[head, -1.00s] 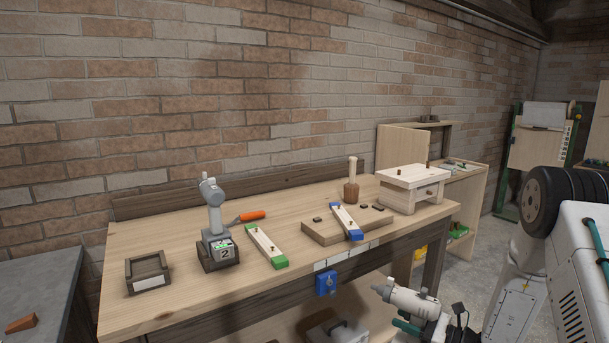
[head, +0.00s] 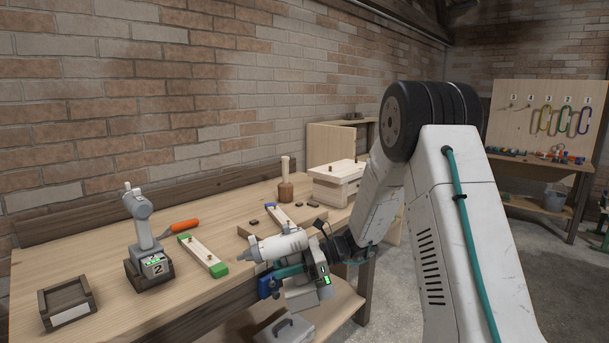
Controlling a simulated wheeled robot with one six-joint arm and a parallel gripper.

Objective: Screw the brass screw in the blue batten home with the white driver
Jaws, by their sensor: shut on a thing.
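The white driver (head: 280,246) is held by my gripper (head: 300,267), which is shut on it at the bench's front edge. The driver lies roughly level with its tip pointing left in the picture. The brass screw in the batten is too small to make out clearly. The driver's tip is apart from the batten, to the left and in front of it.
A green-ended batten (head: 203,255) lies to the left. A grey driver (head: 142,221) stands in a holder marked 2. An orange-handled tool (head: 183,225), an empty wooden tray (head: 69,304), a mallet (head: 286,182) and a wooden box (head: 336,182) are also on the bench (head: 108,258).

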